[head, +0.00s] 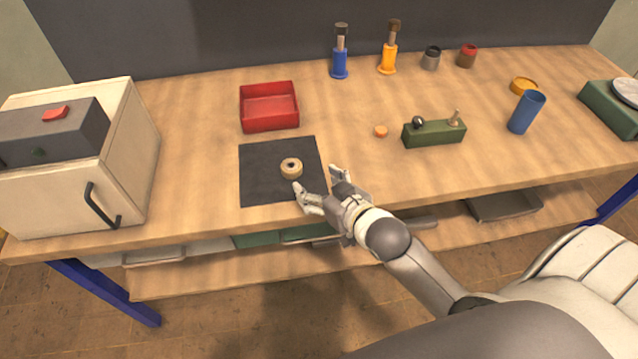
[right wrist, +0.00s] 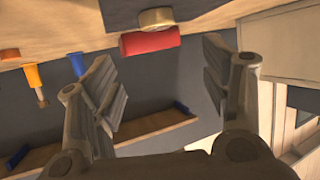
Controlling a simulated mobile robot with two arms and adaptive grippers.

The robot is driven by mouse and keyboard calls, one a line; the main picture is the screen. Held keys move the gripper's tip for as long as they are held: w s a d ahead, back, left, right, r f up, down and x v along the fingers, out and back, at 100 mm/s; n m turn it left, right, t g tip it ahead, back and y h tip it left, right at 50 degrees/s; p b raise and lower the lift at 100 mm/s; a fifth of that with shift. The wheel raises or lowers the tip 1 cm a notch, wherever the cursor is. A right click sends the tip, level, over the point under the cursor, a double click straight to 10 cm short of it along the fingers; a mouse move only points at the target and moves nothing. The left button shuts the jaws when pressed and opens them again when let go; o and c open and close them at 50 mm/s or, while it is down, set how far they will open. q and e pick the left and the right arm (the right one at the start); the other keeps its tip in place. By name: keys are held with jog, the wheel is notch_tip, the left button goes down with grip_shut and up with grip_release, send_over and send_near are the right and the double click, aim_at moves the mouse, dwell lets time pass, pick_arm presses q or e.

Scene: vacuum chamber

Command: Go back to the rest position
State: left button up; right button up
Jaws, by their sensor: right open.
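My right gripper (head: 316,184) is open and empty in the head view, at the front right edge of the black mat (head: 258,187). Its two fingers (right wrist: 165,85) are spread apart in the right wrist view with nothing between them. A tan and brass ring-shaped part (head: 291,168) lies on the mat, just beyond the left fingertip; whether they touch is hard to tell. A round brass-coloured part (right wrist: 156,19) also shows at the top of the right wrist view. My left gripper is in neither view.
A cream box with a black handle (head: 64,190) stands at the left of the workbench (head: 200,100). A red tray (head: 269,124) lies behind the mat. A green block (head: 435,134), a blue cup (head: 526,112) and blue and orange tools (head: 388,60) stand to the right and back.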

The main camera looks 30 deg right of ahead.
jog(key=s+a+f+g+h, duration=0.1)
jog(key=s+f+g, duration=0.35)
jog(key=s, duration=0.65)
jog(key=s+a+f+g, duration=0.1)
jog(key=s+f+g, duration=0.4)
jog(key=s, duration=0.6)
notch_tip(320, 180, down, 25)
jog(key=s+g, duration=0.2)
jog(key=s+d+f, duration=0.1)
jog(key=s+f, duration=0.7)
jog(key=s+d+f+n, duration=0.1)
jog(key=s+d+f, duration=0.1)
jog(key=s+f, duration=0.6)
jog(key=shift+s+d+g+h, duration=0.25)
jog(key=shift+g+h, duration=0.05)
jog(key=shift+g, duration=0.15)
